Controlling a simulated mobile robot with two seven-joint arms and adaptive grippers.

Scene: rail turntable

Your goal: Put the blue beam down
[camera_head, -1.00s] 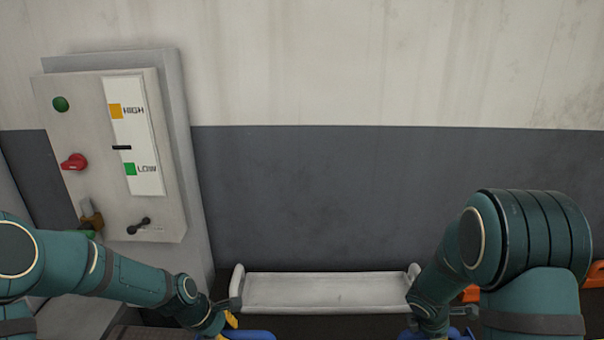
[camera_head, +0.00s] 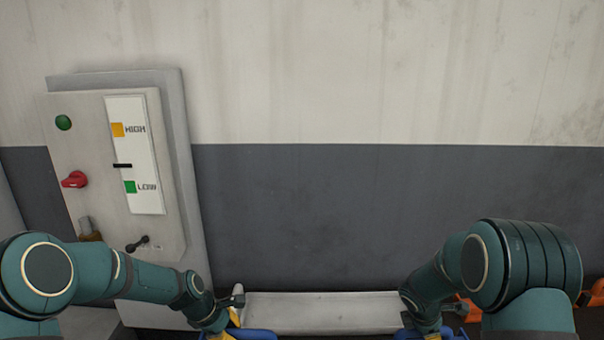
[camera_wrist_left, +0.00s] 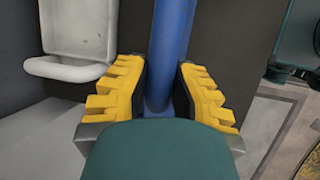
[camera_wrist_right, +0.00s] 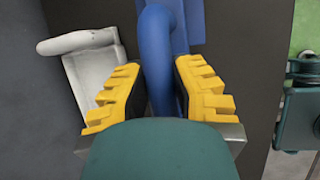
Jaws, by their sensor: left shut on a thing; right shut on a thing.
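The blue beam shows in the head view only as short pieces at the bottom edge, one by my left gripper (camera_head: 232,333) and one by my right gripper (camera_head: 433,336). In the left wrist view the beam (camera_wrist_left: 172,45) runs up between the yellow fingers of my left gripper (camera_wrist_left: 158,95). In the right wrist view a bent blue bar of the beam (camera_wrist_right: 155,50) lies between the fingers of my right gripper (camera_wrist_right: 160,92). Both grippers are shut on it. Most of the beam is out of the head view, so its height above any support cannot be told.
A white tray-like ledge (camera_head: 320,312) with raised ends lies beyond the grippers, against the grey wall. A control panel (camera_head: 90,120) with a red knob, green button and HIGH/LOW gauge stands at left. Orange parts (camera_head: 470,308) show behind my right arm.

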